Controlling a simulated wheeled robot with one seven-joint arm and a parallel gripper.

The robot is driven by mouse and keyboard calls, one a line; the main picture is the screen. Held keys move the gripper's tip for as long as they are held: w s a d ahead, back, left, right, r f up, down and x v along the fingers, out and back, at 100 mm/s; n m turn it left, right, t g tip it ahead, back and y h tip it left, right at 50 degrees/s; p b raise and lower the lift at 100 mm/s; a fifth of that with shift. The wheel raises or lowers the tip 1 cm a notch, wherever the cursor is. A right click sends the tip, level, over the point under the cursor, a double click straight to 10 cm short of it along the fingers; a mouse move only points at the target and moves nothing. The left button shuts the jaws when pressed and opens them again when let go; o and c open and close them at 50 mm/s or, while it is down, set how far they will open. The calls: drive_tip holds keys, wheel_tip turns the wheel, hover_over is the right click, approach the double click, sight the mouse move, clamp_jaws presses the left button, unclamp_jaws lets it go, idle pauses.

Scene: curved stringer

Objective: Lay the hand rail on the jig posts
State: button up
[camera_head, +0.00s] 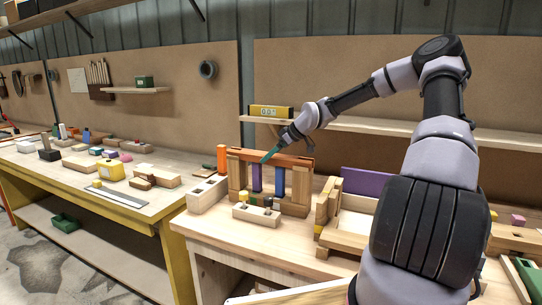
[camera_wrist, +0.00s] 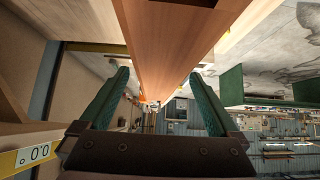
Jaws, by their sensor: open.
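The hand rail (camera_head: 290,160) is a long reddish-brown bar lying across the tops of the wooden jig posts (camera_head: 297,190) on the right-hand bench. It looks roughly level, though its exact seating on the posts is too small to tell. My gripper (camera_head: 272,154) is at the rail's upper front side, fingers angled down to the left. In the wrist view, the rail (camera_wrist: 168,45) runs away between the two green fingers of my gripper (camera_wrist: 160,76). The fingers are open, with a visible gap on either side of the rail.
Purple and blue uprights stand between the jig posts. A pale block with coloured pegs (camera_head: 256,214) stands in front, and an orange cylinder (camera_head: 221,159) stands at left. A shelf with a yellow level (camera_head: 271,112) hangs behind. A wooden tray (camera_head: 352,222) sits to the right.

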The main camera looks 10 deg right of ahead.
drive_tip(key=v, duration=1)
drive_tip(key=shift+s+d+r, duration=0.2)
drive_tip(key=shift+r, duration=0.1)
